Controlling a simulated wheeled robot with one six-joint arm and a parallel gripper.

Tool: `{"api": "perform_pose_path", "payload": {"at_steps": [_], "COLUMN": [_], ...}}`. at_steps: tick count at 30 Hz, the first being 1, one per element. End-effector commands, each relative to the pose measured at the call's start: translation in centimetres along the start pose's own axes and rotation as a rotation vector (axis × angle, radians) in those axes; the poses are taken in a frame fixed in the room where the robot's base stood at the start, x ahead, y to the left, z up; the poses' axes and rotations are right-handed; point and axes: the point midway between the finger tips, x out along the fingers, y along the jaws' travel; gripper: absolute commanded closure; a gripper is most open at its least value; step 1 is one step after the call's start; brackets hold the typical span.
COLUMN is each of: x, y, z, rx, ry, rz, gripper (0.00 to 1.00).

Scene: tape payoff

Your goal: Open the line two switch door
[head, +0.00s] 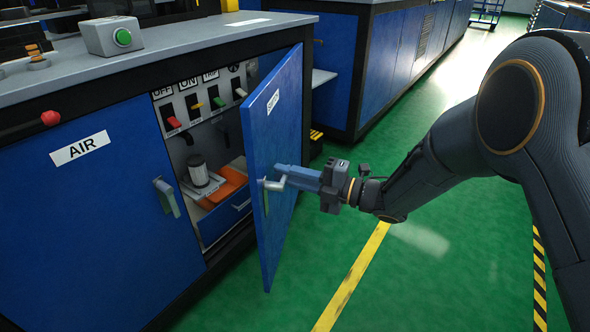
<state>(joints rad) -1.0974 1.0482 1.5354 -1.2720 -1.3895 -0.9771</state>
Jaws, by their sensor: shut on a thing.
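The blue switch door (275,152) stands partly open, swung out from the cabinet on its right-hand hinge side. A small white label sits near its top; I cannot read it for sure. My gripper (290,178) comes from the right and is shut on the door's grey handle (270,184). Behind the door, the opening shows a switch panel (196,110) with labels including OFF, ON and TRIP over red, yellow and green switches. The door hides the right part of the compartment.
Left of the opening is a closed blue door labelled AIR (105,210) with its own handle (166,197). A green button box (113,36) stands on the grey top. Green floor (420,280) is clear below my arm.

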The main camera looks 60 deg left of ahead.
Motion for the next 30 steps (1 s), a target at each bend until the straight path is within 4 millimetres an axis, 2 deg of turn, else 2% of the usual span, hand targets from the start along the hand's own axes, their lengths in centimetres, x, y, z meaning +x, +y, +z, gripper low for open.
{"api": "perform_pose_path", "payload": {"at_steps": [12,13,16,25,30], "x": [0.3,0.3,0.3,0.1,-1.6], "y": [-0.1,-0.1,-0.1,0.0,0.1], "z": [-0.4,-0.4,-0.4,-0.3,-0.2], "rx": [0.001,0.001,0.000,0.000,0.000], "ry": [0.017,0.017,0.017,0.014,0.012], "rz": [-0.002,-0.002,-0.002,-0.002,-0.002], "gripper": [1.00,0.84,0.69,0.69,0.69]}}
